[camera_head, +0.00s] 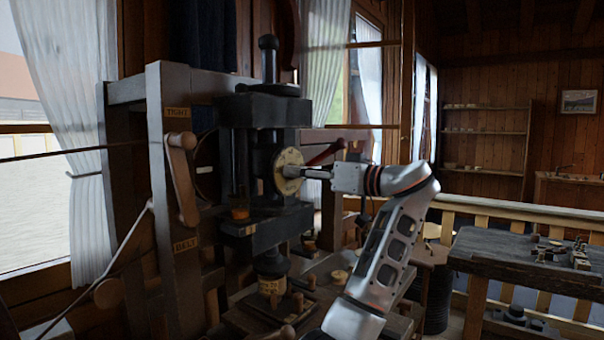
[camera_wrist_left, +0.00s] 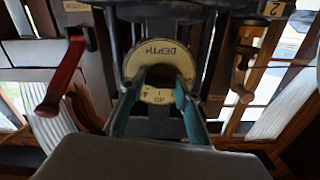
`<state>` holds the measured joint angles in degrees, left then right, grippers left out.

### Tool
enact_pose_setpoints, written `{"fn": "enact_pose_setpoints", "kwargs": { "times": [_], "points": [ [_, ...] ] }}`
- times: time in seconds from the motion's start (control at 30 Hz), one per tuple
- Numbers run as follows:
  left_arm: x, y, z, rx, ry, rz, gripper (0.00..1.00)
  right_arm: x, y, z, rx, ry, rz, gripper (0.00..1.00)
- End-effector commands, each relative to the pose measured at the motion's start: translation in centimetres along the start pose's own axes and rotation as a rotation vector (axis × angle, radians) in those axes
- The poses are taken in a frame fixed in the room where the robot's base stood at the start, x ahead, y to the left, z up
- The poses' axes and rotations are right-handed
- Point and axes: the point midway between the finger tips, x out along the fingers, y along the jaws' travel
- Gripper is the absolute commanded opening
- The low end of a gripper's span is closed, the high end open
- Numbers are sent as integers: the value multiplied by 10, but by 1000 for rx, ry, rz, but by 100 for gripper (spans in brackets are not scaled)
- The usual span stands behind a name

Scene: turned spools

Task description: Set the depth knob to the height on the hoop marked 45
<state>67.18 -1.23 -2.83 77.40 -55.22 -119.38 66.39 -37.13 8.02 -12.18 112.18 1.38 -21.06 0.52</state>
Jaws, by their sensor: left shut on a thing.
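A black machine (camera_head: 265,125) stands in a wooden frame at the middle left of the head view. A round cream dial plate (camera_head: 283,160) is on its right side. In the left wrist view the dial plate (camera_wrist_left: 150,52) reads DEPTH upside down; small marks at its lower edge include what looks like 40. I cannot make out a 45. My left gripper (camera_head: 306,172) reaches the plate from the right. Its teal fingers (camera_wrist_left: 160,78) are shut on the dark depth knob (camera_wrist_left: 162,73) at the plate's centre. The fingers hide most of the knob and part of the plate.
A red lever (camera_head: 327,153) sits just behind my left gripper; it shows at left in the wrist view (camera_wrist_left: 62,80). A wooden lever (camera_head: 183,180) hangs on the frame post. A workbench (camera_head: 510,255) with small parts stands at right, beyond open space.

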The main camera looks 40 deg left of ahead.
Motion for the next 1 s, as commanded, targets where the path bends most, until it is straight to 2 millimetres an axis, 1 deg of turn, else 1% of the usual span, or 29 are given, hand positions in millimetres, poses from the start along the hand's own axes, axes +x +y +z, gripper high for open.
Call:
{"fn": "enact_pose_setpoints", "kwargs": {
  "times": [0.17,0.37,1.0],
  "points": [
    [0,0,0,35,-1,0,10,-1,1,-4,0,3,1,40],
    [0,0,-1,142,-2,2,10,-5,2,-13,0,12,3,40],
    [0,0,-2,731,-2,2,10,-23,8,-47,-3,24,6,40]
  ]
}}
